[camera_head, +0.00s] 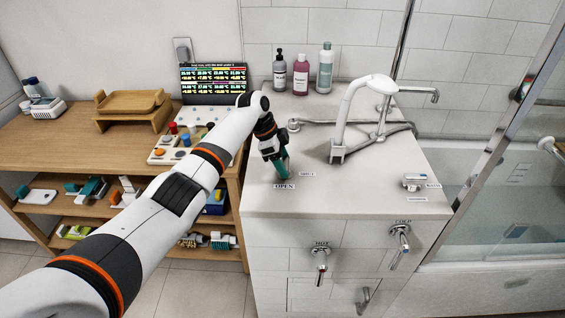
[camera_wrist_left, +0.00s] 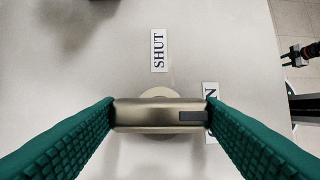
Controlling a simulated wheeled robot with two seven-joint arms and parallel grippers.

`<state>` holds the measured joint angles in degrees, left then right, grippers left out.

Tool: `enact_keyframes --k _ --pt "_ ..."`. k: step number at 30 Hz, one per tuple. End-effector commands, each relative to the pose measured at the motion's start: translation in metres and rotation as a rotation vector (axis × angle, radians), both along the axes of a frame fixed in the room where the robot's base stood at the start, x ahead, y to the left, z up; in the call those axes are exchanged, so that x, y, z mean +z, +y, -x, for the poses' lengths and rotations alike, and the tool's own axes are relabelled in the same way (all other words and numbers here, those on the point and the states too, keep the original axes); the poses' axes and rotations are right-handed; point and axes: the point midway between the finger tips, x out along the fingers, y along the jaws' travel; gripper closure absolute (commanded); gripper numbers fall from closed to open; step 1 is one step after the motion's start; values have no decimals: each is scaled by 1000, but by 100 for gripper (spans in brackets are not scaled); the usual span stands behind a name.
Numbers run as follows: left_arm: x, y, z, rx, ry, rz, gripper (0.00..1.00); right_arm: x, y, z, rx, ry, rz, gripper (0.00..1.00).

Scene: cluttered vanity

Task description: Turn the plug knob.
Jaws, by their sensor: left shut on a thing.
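The plug knob (camera_wrist_left: 150,115) is a brass-grey bar on a round pale base, seen from above in the left wrist view. The dark inset at its right end lies beside the "OPEN" label (camera_wrist_left: 211,100), which a finger partly covers. The "SHUT" label (camera_wrist_left: 158,51) is above the knob in that view. My left gripper (camera_wrist_left: 160,114) has its green fingers at the two ends of the bar, shut on it. In the head view my left gripper (camera_head: 283,165) points down at the counter's left side and hides the knob. My right gripper (camera_wrist_left: 294,56) shows small at the wrist view's right edge.
The faucet (camera_head: 360,110) stands right of my left gripper on the white counter (camera_head: 330,190). Several bottles (camera_head: 301,75) stand at the back. HOT (camera_head: 320,262) and COLD (camera_head: 399,245) handles are on the front. A wooden shelf unit (camera_head: 60,140) with clutter is left.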

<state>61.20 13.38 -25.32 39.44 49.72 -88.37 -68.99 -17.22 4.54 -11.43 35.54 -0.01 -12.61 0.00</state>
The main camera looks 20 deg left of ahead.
Motion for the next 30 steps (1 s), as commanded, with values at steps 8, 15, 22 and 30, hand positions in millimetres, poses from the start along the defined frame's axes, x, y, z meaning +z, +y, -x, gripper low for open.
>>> enact_keyframes --k 8,15,22,30 --pt "0 0 0 -3 0 -2 35 0 -1 0 1 0 1 64" --pt "0 0 0 -2 0 -1 16 0 -1 0 1 0 1 64" --pt "4 2 0 -1 -1 0 16 0 -1 0 1 0 1 64" --pt "47 20 4 0 -5 -2 16 -5 -1 0 1 0 1 64"
